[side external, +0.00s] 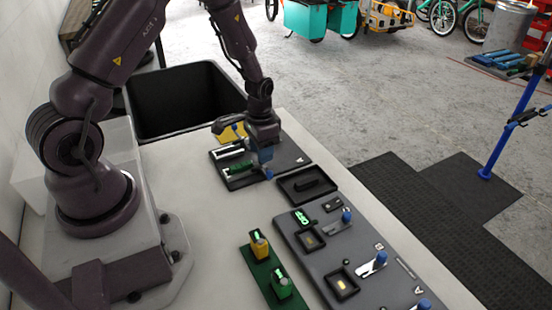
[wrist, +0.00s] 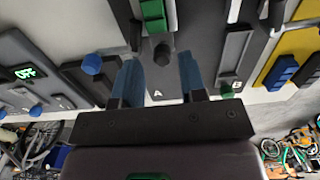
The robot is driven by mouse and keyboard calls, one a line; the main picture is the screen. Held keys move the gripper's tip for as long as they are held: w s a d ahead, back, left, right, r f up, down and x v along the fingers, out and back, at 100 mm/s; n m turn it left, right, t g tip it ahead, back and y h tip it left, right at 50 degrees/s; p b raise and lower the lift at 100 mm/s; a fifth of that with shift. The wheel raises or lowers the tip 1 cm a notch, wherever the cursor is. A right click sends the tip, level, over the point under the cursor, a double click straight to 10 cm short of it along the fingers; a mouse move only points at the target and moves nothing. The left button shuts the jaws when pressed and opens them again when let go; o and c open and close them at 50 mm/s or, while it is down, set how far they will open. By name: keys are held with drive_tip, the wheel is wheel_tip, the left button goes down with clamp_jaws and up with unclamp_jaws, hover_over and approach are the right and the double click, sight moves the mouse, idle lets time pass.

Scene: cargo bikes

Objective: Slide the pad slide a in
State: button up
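The dark slide panel (side external: 290,155) lies on the table under my gripper. The green block also shows in the side view (side external: 238,168). My gripper (wrist: 160,60) is open, with one blue finger on each side of the dark knob. Gaps show between knob and fingers; contact cannot be told. In the side view my gripper (side external: 265,157) partly hides the panel. Slide B's pale rail (wrist: 235,12) is to the right in the wrist view.
A blue round knob (side external: 268,174) sits at the panel's edge. A dark tray (side external: 290,196) and a grey switch board (side external: 325,262) are beside the panel. A yellow piece (side external: 228,135) is behind it. A black bin (side external: 185,95) stands beyond the table.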

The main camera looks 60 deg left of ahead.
drive_tip(key=shift+w+r, duration=0.1)
drive_tip(key=shift+r, duration=0.85)
drive_tip(key=w+r, duration=0.3)
drive_tip(key=w, duration=0.3)
drive_tip(key=shift+s+a, duration=0.1)
drive_tip(key=s+d+r+t, duration=0.2)
drive_tip(key=s+d+r, duration=0.5)
drive_tip(key=s+r, duration=0.3)
drive_tip(key=s+d+r+t, duration=0.3)
drive_tip(key=s+d+r, duration=0.4)
drive_tip(key=s+r, duration=0.4)
wheel_tip(320, 180, up, 5)
drive_tip(key=shift+s+d+f+t, duration=0.1)
drive_tip(key=shift+s+d+t, duration=0.1)
drive_tip(key=shift+t, duration=0.1)
